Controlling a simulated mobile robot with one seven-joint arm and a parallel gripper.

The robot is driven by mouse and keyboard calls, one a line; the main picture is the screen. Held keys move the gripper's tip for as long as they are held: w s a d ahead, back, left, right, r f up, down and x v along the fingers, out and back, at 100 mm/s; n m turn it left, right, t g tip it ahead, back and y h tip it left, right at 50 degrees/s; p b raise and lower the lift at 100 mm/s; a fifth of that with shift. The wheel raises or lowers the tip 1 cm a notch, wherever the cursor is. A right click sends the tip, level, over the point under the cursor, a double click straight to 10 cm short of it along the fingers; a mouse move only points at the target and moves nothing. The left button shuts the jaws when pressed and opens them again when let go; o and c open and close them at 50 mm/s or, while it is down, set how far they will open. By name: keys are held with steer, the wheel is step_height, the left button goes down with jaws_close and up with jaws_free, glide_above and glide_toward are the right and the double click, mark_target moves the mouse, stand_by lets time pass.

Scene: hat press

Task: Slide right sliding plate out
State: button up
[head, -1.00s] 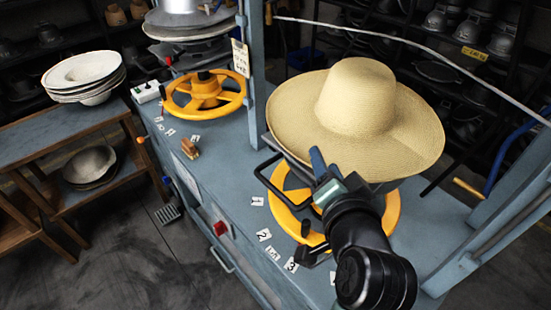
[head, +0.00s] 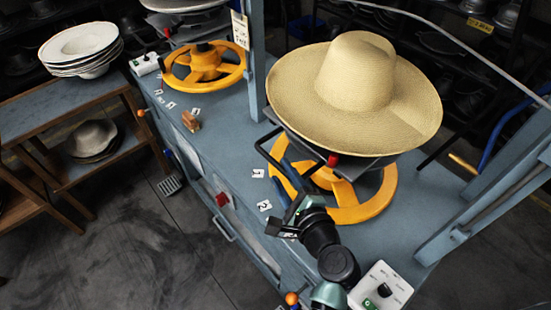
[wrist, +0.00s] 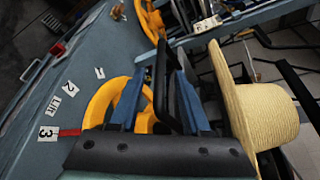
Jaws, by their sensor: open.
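The right sliding plate (head: 292,135) is a dark grey plate under the wide straw hat (head: 355,75), which hides most of it. Its black loop handle (head: 262,145) sticks out at the front left, above the yellow handwheel (head: 365,208). My gripper (head: 287,172) is at the handle, its blue fingers apart. In the wrist view the black handle (wrist: 161,75) shows between the two open fingers of my gripper (wrist: 155,85). The fingers do not close on it; whether either touches it I cannot tell.
A blue post (head: 254,60) stands left of the hat, and a slanted blue frame (head: 490,205) on the right. Another yellow handwheel (head: 205,65) is further back. A control box (head: 380,290) is at the front edge. The bench's left part is mostly clear.

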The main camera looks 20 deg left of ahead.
mark_target(278, 169)
steer(key=shift+x, duration=2.25)
jaws_close()
